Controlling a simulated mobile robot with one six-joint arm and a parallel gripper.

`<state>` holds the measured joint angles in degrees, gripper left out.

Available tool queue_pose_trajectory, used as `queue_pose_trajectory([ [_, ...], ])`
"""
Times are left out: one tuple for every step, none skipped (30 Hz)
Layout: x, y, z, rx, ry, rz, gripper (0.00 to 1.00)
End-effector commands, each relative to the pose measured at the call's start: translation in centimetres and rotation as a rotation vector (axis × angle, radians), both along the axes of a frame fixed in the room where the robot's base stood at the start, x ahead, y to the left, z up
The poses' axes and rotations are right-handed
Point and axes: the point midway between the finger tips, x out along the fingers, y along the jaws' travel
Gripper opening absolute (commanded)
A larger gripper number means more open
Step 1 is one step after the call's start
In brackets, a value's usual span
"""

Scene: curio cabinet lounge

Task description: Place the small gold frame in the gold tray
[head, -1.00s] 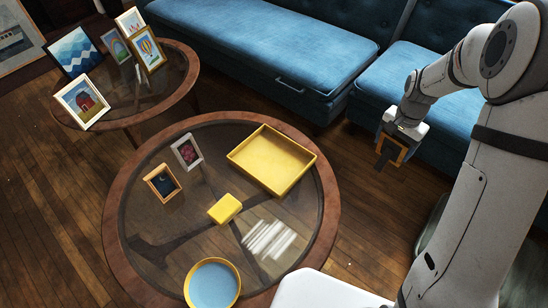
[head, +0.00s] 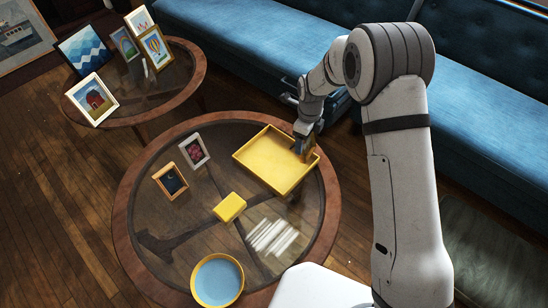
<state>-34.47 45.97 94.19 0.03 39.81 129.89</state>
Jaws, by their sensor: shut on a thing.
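The gold tray (head: 272,182) is a shallow yellow rectangular tray on the round glass-topped table. My gripper (head: 306,138) is at the tray's right end, pointing down. It is shut on a small gold frame (head: 304,150), seen nearly edge-on and partly hidden by the gripper. The frame is upright, over or inside the right part of the tray. I cannot tell whether it touches the tray floor.
A wooden-framed night picture (head: 171,181), a white-framed picture (head: 194,151), a yellow box (head: 230,207) and a round blue-bottomed tray (head: 217,281) share the table. Several framed pictures stand on the back table (head: 190,95). A blue sofa (head: 240,50) is behind.

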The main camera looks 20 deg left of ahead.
Motion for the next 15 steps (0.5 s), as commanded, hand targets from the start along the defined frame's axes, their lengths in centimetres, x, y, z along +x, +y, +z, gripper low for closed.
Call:
queue_pose_trajectory([
  [-0.4,1.1,-0.1,0.0,0.0,-0.039,0.5],
  [-0.6,1.5,-0.3,0.0,0.0,-0.065,0.5],
  [-0.9,2.1,-0.4,0.0,0.0,-0.094,0.5],
  [-1.1,2.5,-0.5,0.0,0.0,-0.113,0.5],
  [-1.2,2.7,-0.6,0.001,0.0,-0.13,0.5],
  [-1.3,3.0,-0.7,0.001,-0.001,-0.15,0.5],
  [-1.4,3.2,-0.8,0.001,-0.001,-0.161,0.5],
  [-1.5,3.4,-0.9,0.001,-0.001,-0.17,0.5],
  [-1.6,3.5,-1.2,0.001,0.0,-0.177,0.5],
  [-1.6,3.5,-1.4,0.0,0.0,-0.182,0.5],
  [-1.6,3.6,-1.8,0.0,0.001,-0.185,0.5],
  [-1.6,3.6,-2.3,-0.001,0.001,-0.187,0.5],
  [-1.6,3.6,-2.8,-0.001,0.001,-0.187,0.5],
  [-1.7,3.5,-3.3,-0.001,0.001,-0.187,0.5],
  [-1.7,3.5,-4.1,-0.001,0.002,-0.187,0.5],
])
